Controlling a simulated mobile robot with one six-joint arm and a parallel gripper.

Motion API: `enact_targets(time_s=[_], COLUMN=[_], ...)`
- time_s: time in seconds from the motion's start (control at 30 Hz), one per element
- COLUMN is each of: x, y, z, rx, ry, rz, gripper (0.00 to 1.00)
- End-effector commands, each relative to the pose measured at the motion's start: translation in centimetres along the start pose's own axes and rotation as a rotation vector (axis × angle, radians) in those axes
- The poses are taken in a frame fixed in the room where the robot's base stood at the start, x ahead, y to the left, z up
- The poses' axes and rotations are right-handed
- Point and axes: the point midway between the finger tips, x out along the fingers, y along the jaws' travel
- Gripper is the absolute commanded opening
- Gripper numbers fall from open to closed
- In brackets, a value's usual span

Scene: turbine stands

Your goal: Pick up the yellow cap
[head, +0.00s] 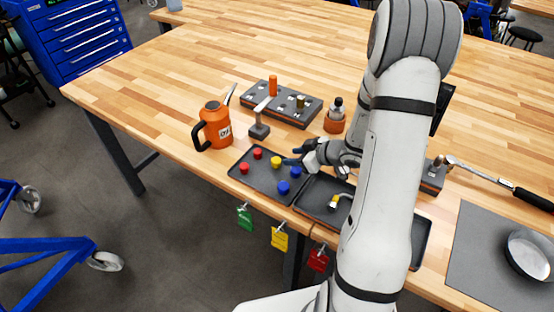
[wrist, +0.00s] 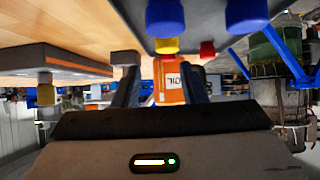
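The yellow cap (head: 276,162) stands in the left dark tray among red and blue caps. In the wrist view, which looks upside down, the yellow cap (wrist: 166,45) shows partly behind a blue cap (wrist: 165,18), near the gap between the fingertips. My gripper (head: 297,156) is low over the right side of this tray, to the right of the yellow cap. In the wrist view my gripper (wrist: 158,62) has its two fingers apart, with nothing held between them.
The blue caps (head: 284,187) and red caps (head: 244,168) stand close around. An orange oil can (head: 217,128) is behind the left tray (head: 240,178). A grey block (head: 281,104) with small parts is farther back. A second tray (head: 313,205) is to the right. The left table area is clear.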

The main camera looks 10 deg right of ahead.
Motion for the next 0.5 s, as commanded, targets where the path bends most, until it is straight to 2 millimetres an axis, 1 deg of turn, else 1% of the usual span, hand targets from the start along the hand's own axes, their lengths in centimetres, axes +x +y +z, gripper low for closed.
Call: enact_targets(time_s=[0.17, 0.37, 0.5], x=[1.3, 3.4, 5.3], y=[-0.6, -0.8, -1.0], z=[0.3, 0.2, 0.1], rx=[0.008, 0.007, 0.008], ry=[0.021, 0.020, 0.019], rz=[-0.040, -0.038, -0.039], gripper=[0.38, 0.38, 0.38])
